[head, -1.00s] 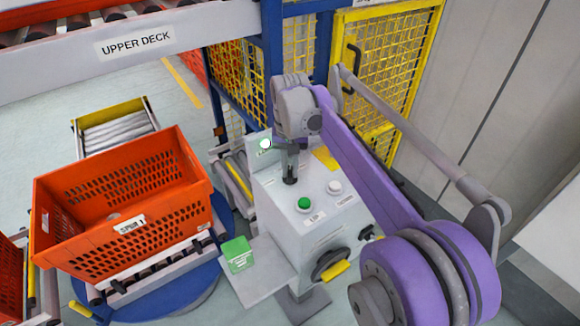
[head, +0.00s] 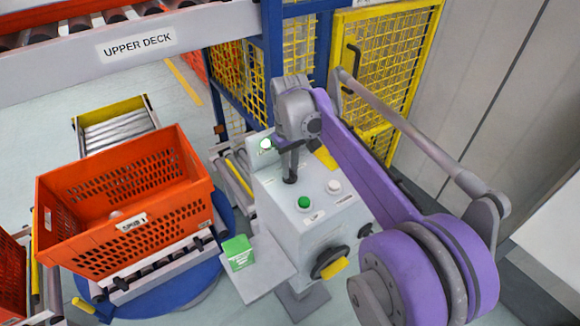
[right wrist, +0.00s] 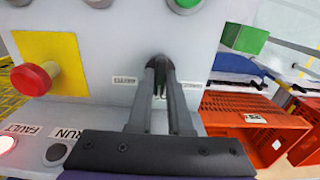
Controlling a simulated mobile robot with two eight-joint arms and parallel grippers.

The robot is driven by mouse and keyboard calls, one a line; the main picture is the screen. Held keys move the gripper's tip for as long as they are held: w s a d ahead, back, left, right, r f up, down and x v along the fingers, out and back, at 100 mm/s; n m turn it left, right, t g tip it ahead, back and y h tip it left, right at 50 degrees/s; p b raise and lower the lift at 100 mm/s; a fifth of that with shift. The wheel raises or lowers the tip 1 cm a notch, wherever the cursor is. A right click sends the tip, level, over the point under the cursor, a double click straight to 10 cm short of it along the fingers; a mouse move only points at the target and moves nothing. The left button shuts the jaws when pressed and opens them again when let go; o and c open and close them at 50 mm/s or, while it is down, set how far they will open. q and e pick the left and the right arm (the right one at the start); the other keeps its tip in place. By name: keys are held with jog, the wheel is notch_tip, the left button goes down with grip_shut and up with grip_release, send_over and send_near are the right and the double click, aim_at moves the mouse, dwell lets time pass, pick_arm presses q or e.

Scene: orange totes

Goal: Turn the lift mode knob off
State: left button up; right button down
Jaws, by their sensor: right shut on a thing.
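The light grey control box (head: 285,222) stands in the middle of the head view. My right gripper (head: 290,172) reaches down to its top face and is shut on a small dark knob there. In the right wrist view the two fingers (right wrist: 160,88) close on the dark knob (right wrist: 158,63), which they mostly hide. A small label lies on either side of it, too small to read. The knob's exact angle is hard to tell. My left gripper is not in view.
A green button (head: 304,203) and a white button (head: 334,187) sit near the gripper. A red mushroom button (right wrist: 34,79) stands on a yellow patch. An orange tote (head: 75,235) stands left; yellow mesh fencing (head: 375,75) is behind.

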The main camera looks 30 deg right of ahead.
dwell(0.4)
jog(key=c, duration=0.8)
grip_release()
jog(key=shift+c, duration=0.2)
jog(key=shift+r, duration=0.1)
notch_tip(320, 180, up, 11)
jog(key=shift+f+p, duration=0.2)
jog(key=shift+p, duration=0.25)
